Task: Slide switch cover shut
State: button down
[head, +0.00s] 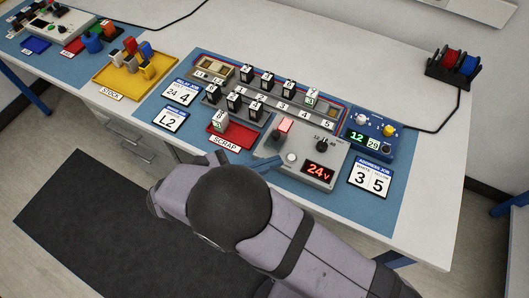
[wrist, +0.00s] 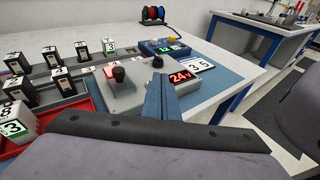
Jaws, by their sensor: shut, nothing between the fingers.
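The grey control box (head: 330,155) carries a small red, see-through piece (head: 286,125) at its back left, which looks like the switch cover. It seems to stand up from the box; how far it is open is too small to tell. In the wrist view a faint red patch (wrist: 112,71) shows behind the black knob. My gripper (head: 266,163) is shut and empty, with blue fingers at the box's front left edge, in front of the cover and apart from it. In the wrist view my gripper (wrist: 158,82) hides part of the box's top.
A black knob (head: 322,145), a pale round button (head: 291,158) and a red "24v" display (head: 318,171) sit on the box. A red scrap tray (head: 236,136) lies to its left, relay racks (head: 262,98) behind, a blue box (head: 371,131) to the right.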

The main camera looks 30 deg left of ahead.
jog(key=s+a+f+n+t+y+b, duration=0.25)
jog(key=s+a+n+t+y, duration=0.2)
jog(key=s+a, duration=0.3)
jog(key=p, duration=0.5)
send_near(273, 137)
jog(key=shift+t, duration=0.25)
jog(key=x, duration=0.6)
jog(key=shift+w+f, duration=0.15)
jog(key=shift+f, duration=0.1)
jog(key=x, duration=0.3)
jog(key=a+b+x, duration=0.1)
jog(key=x, duration=0.2)
jog(key=shift+w+a+f, duration=0.1)
jog(key=shift+w+f, duration=0.05)
jog(key=shift+w, duration=0.45)
jog(key=shift+r, duration=0.3)
jog(key=shift+s+a, duration=0.1)
jog(key=shift+a, duration=0.05)
